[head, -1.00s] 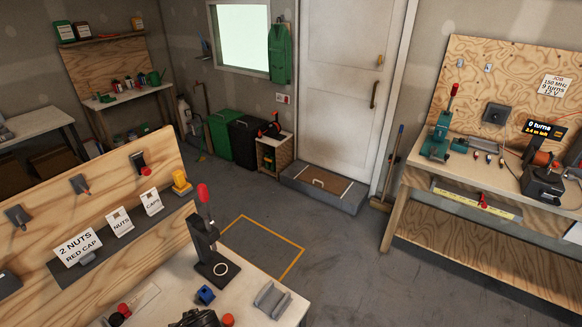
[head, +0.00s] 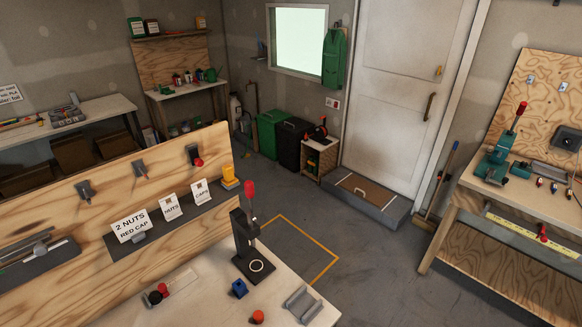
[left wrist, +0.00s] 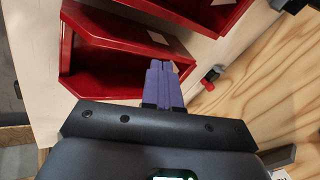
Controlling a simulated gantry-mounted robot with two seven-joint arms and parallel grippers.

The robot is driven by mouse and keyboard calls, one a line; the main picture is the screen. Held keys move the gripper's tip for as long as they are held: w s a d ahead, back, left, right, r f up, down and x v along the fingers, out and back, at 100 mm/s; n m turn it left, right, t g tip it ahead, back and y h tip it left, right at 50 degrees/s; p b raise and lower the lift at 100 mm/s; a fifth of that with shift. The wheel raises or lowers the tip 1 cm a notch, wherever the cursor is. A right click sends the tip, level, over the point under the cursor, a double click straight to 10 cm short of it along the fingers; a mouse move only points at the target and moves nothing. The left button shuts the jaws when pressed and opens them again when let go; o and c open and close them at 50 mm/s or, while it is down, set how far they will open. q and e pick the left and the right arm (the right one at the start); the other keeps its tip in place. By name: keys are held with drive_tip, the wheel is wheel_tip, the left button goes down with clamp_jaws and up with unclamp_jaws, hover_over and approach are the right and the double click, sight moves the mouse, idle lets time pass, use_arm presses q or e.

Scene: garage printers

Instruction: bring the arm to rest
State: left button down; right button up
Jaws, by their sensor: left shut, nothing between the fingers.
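My left gripper (left wrist: 163,84) shows in the left wrist view with its two purple fingers pressed together and nothing between them. It points toward red open bins, one behind the fingers (left wrist: 90,62) and one at the top (left wrist: 205,12). I cannot tell whether the fingertips touch the nearer bin. Neither gripper shows in the head view, and my right gripper is in no current view.
A plywood board (head: 60,262) stands behind.

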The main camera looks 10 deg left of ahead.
use_arm(q)
drive_tip(key=s+r+m+h, duration=0.1)
drive_tip(key=s+r+m, duration=0.2)
drive_tip(key=s, duration=0.3)
drive_tip(key=d+f+n+h, duration=0.1)
drive_tip(key=d+n+h, duration=0.25)
drive_tip(key=d, duration=0.65)
wheel_tip(320, 180, up, 20)
drive_tip(key=p, duration=2)
drive_tip(key=shift+n, duration=0.35)
drive_tip(key=shift+s+f, duration=0.1)
